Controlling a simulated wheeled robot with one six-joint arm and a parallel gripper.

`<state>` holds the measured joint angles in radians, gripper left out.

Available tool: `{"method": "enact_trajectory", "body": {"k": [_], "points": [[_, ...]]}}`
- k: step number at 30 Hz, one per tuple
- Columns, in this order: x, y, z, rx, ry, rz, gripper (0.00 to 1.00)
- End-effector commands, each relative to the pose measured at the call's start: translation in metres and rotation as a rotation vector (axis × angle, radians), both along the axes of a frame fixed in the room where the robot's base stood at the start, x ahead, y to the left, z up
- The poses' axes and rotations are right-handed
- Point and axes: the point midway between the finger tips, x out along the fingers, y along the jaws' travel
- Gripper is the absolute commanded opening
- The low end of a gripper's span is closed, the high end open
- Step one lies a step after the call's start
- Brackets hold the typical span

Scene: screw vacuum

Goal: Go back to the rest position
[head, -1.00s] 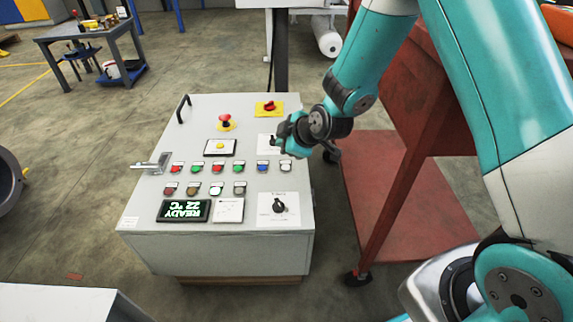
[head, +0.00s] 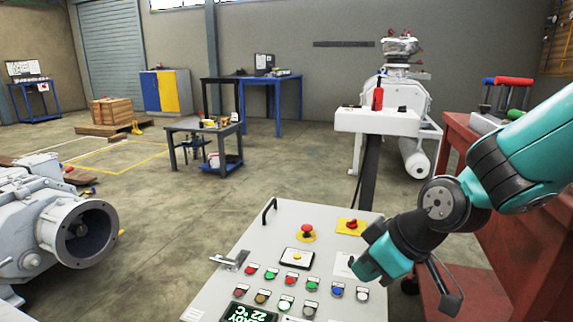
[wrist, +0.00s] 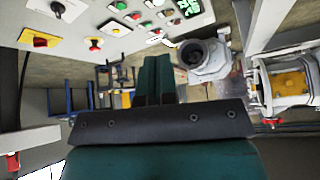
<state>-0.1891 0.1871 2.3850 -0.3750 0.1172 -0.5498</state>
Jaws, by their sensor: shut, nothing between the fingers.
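My gripper (head: 358,270) is teal and hangs at the right side of the grey control panel (head: 262,224) in the head view. The wrist view shows its two teal fingers (wrist: 153,75) pressed together with nothing between them. My arm comes in from the right, bent at a grey joint. The gripper covers part of the panel's right side; I cannot tell whether it touches it. The panel carries a red mushroom button (head: 306,231), a red knob on a yellow plate (head: 350,225), several coloured buttons and a display (head: 248,314).
A red cart (head: 510,215) stands close under my arm at the right. A grey pump with a round flange (head: 78,232) is at the left. Behind are a white stand (head: 376,121), a vacuum machine (head: 410,100) and a small table (head: 203,128). Open floor lies behind the panel.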

Motion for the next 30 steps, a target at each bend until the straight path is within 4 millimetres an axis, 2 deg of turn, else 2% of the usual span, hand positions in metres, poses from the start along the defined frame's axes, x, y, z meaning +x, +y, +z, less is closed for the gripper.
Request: {"method": "enact_trajectory", "body": {"k": [1,3,9,13,15,23,26,30], "points": [[-0.025,0.003,0.017,0.012,0.056,-0.015,0.0],[-0.056,0.004,0.031,0.018,0.143,-0.042,0.0],[-0.131,-0.003,0.058,-0.01,0.331,-0.116,0.0],[-0.174,-0.013,0.068,-0.05,0.423,-0.162,0.0],[-0.175,-0.014,0.092,-0.055,0.436,-0.17,0.0],[-0.174,-0.014,0.155,-0.055,0.435,-0.169,0.0],[-0.173,-0.014,0.189,-0.054,0.434,-0.169,0.0],[-0.173,-0.014,0.243,-0.054,0.434,-0.168,0.0]]}}
